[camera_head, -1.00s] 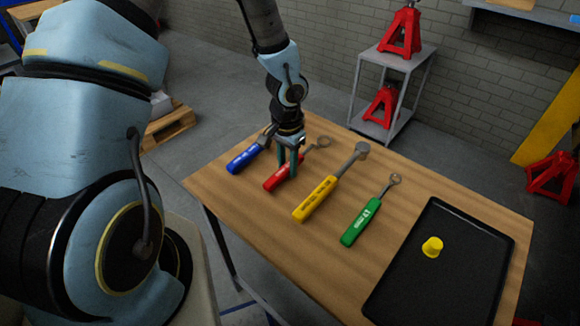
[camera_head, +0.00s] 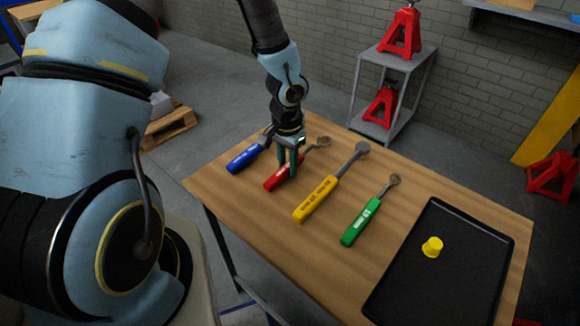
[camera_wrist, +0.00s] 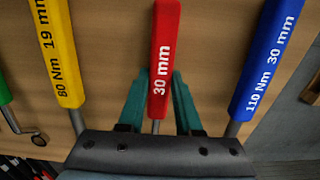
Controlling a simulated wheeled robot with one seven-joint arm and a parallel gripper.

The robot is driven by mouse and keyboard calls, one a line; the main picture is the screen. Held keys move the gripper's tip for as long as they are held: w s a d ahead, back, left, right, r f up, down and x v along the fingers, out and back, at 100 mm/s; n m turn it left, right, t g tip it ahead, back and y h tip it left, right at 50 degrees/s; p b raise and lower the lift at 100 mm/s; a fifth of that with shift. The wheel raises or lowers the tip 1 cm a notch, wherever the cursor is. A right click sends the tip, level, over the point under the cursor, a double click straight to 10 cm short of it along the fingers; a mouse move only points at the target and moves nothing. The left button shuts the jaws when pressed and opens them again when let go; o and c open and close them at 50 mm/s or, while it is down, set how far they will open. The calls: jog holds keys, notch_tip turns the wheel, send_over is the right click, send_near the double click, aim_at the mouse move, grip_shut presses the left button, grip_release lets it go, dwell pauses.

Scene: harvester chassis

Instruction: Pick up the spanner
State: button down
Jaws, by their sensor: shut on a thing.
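The spanner with the red handle (camera_head: 275,182), marked 30 mm, lies on the wooden table, its grey ring end pointing toward the back. My gripper (camera_head: 287,172) points down over it, with its teal fingers on either side and shut on it. In the wrist view the red handle (camera_wrist: 164,45) runs between the two fingers (camera_wrist: 158,78), its grey shaft passing under the dark gripper body. The spanner appears to be still at table level. Part of its shaft is hidden by the fingers in the head view.
A blue-handled tool (camera_head: 243,160) lies close on the left. Yellow-handled (camera_head: 316,200) and green-handled (camera_head: 360,222) tools lie to the right. A black tray (camera_head: 440,285) holding a yellow object (camera_head: 432,247) is at the table's right end. The table (camera_head: 300,238) is clear in front.

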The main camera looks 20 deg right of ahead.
notch_tip(320, 180, up, 10)
jog(key=c, duration=1.1)
grip_release()
grip_shut()
dwell(0.5)
